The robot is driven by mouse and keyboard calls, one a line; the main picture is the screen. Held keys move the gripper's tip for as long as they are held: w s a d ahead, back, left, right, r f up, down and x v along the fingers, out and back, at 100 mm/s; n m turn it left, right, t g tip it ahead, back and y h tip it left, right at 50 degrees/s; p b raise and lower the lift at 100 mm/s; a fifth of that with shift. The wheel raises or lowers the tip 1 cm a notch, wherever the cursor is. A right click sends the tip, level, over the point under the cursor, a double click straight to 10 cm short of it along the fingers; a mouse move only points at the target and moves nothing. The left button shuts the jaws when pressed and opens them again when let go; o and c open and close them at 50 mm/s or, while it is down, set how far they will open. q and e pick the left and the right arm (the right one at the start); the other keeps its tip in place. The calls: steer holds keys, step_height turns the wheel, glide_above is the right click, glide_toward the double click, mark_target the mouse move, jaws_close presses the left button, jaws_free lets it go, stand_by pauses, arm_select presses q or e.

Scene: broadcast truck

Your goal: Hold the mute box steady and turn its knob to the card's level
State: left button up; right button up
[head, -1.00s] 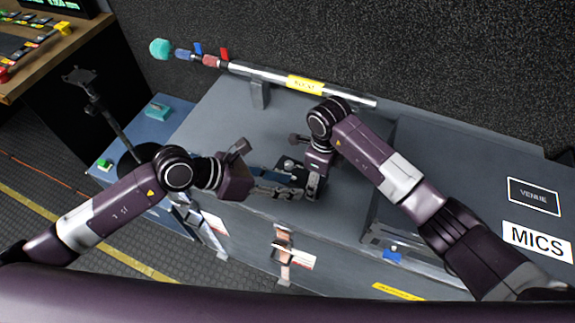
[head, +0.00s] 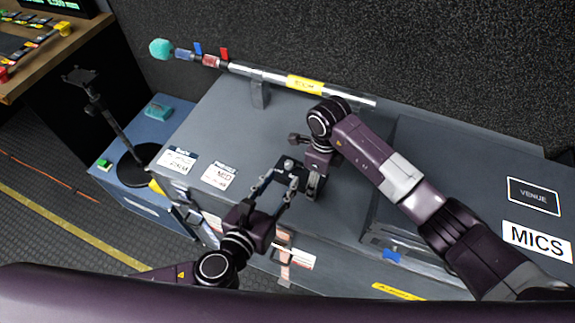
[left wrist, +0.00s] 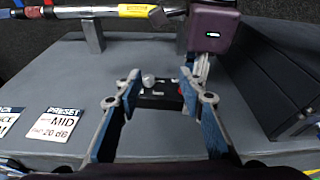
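The black mute box (head: 285,184) sits on the grey case top, and its light grey knob (left wrist: 148,81) stands up on it. The preset card (head: 219,176) lies flat to its left; it reads MID, Pad 20 dB in the left wrist view (left wrist: 57,125). My left gripper (head: 282,179) is open, its fingers pointing at the box from the front. In the left wrist view the knob and box show between those fingers (left wrist: 160,78), with a gap each side of the knob. My right gripper (head: 311,184) appears closed on the box's right end; its fingertips are partly hidden.
A second card (head: 177,160) lies left of the preset card. A silver pole (head: 335,95) with a yellow label rests on supports behind. A black stand (head: 138,165) is on the blue surface at left. A raised dark case part (left wrist: 285,85) is at right.

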mark_target(289, 165)
arm_select(q)
steer(key=w+f, duration=0.2)
steer(key=w, duration=0.1)
steer(key=w+f+y, duration=0.1)
steer(key=w+f, duration=0.1)
steer(key=w, duration=0.1)
steer(key=w+d+f+g+y, duration=0.1)
steer(key=w+f, duration=0.1)
steer(key=w, duration=0.1)
steer(key=shift+w+d+f, duration=0.1)
steer(key=shift+f, duration=0.2)
steer(key=shift+d+n, duration=0.1)
steer(key=shift+n, duration=0.2)
jaws_close()
